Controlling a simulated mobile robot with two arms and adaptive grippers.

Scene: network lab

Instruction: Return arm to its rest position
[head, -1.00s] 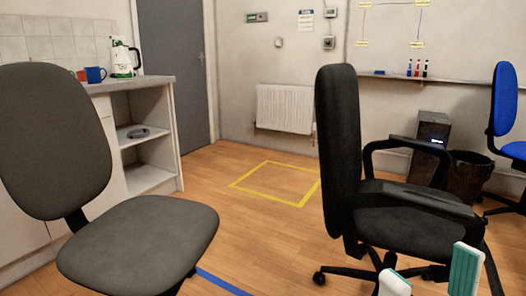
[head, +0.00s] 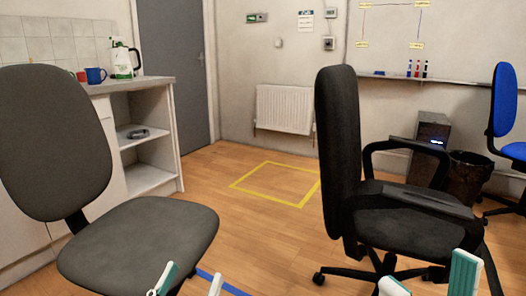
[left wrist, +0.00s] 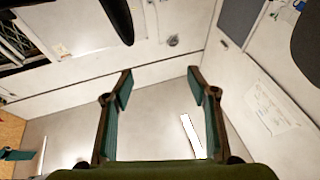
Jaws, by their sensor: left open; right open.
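My left gripper (head: 190,284) shows at the bottom edge of the head view, left of centre. Its two teal-and-white fingertips are apart with nothing between them. In the left wrist view its teal-padded fingers (left wrist: 160,76) stand wide apart and empty, with a pale surface behind. My right gripper (head: 429,279) is at the bottom right of the head view, open and empty, in front of the black chair's base. Most of both arms is out of the head view.
A grey chair (head: 140,240) stands at the left and a black armchair (head: 340,150) at the right. A counter (head: 150,87) with mugs and a jug is behind the grey chair. Open floor with a yellow taped square (head: 237,186) lies between.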

